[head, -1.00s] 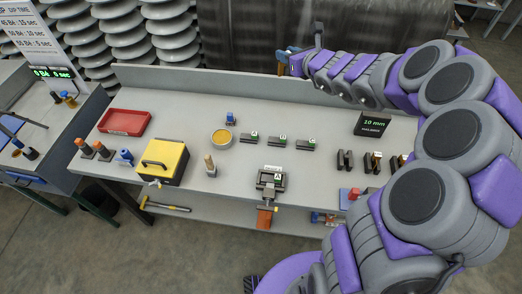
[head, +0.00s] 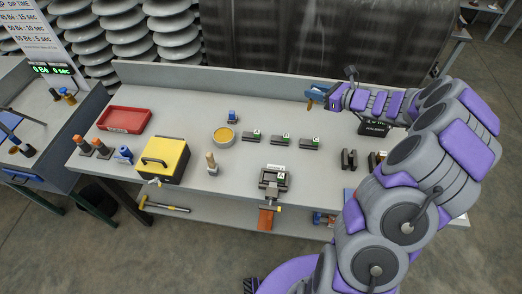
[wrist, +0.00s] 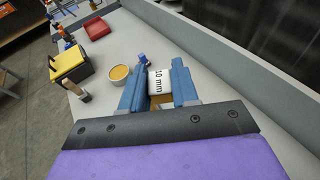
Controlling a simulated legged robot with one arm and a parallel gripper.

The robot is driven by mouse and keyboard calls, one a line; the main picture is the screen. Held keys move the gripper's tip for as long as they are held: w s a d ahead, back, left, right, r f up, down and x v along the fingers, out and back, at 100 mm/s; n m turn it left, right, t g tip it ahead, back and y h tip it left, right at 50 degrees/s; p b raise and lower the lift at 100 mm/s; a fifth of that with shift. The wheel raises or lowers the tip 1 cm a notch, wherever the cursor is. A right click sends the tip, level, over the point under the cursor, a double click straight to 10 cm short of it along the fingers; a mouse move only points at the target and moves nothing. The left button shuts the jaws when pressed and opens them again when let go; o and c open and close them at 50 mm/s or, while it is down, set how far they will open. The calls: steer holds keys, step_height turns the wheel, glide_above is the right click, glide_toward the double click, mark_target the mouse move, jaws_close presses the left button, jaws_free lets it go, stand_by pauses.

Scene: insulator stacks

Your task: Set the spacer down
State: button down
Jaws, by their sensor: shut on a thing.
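My gripper (head: 316,92) is above the back right part of the bench, its blue fingers pointing left. In the wrist view it (wrist: 158,86) is shut on the spacer (wrist: 160,84), a small block with a white "10 mm" label and a brass-coloured part below. In the head view the spacer (head: 310,104) is a small brownish piece hanging at the fingers. It seems held clear of the bench top (head: 180,105), though the gap is hard to judge. Most of the spacer's sides are hidden by the fingers.
Three dark blocks labelled A (head: 253,137), B (head: 281,141) and C (head: 309,143) lie in a row. A vise (head: 275,180) is at the front. A dark sign (head: 374,128) and slotted holders (head: 349,159) stand right, partly behind my arm.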

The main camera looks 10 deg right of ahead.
steer(key=s+d+f+n+g+y, duration=0.1)
steer(key=s+d+f, duration=0.2)
steer(key=f, duration=0.3)
steer(key=s+d+f+n, duration=0.1)
steer(key=s+d+f, duration=0.25)
steer(key=f, duration=0.25)
steer(key=f+b, duration=0.1)
steer(key=f, duration=0.2)
steer(key=f+b, duration=0.1)
steer(key=f, duration=0.2)
steer(key=a+f+b, duration=0.1)
steer(key=f+b, duration=0.1)
steer(key=f, duration=0.1)
steer(key=shift+s+a+f, duration=0.1)
steer(key=shift+s+f, duration=0.05)
steer(key=shift+f, duration=0.2)
steer(key=shift+r, duration=0.1)
steer(key=c, duration=0.8)
jaws_free()
steer(key=shift+c, duration=0.2)
